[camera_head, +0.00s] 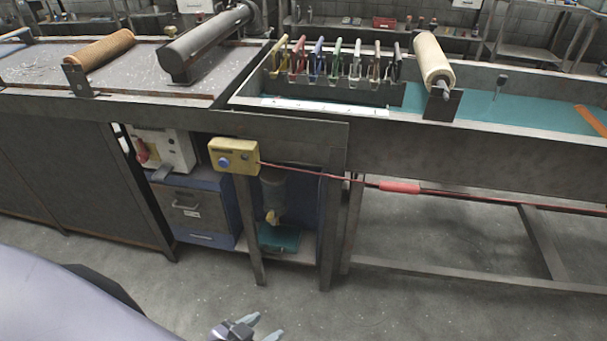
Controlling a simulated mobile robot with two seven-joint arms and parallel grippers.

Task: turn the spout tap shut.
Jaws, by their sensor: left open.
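Under the bench, a grey cylindrical container (273,188) hangs or stands in the open bay. A small yellow piece that looks like the spout tap (271,217) is at its lower end, above a teal tray (268,238). The tap is too small to tell whether it is open or shut. My left gripper (262,328) is at the bottom edge, fingers apart and empty. In the picture it is below the tap and well apart from it. My right gripper is not in view.
A yellow box with a blue button (233,156) sticks out at the bench front, above a bench leg (250,230). A red cord with a red sleeve (399,187) runs right from it. Blue drawers (205,210) stand left of the bay. The floor in front is clear.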

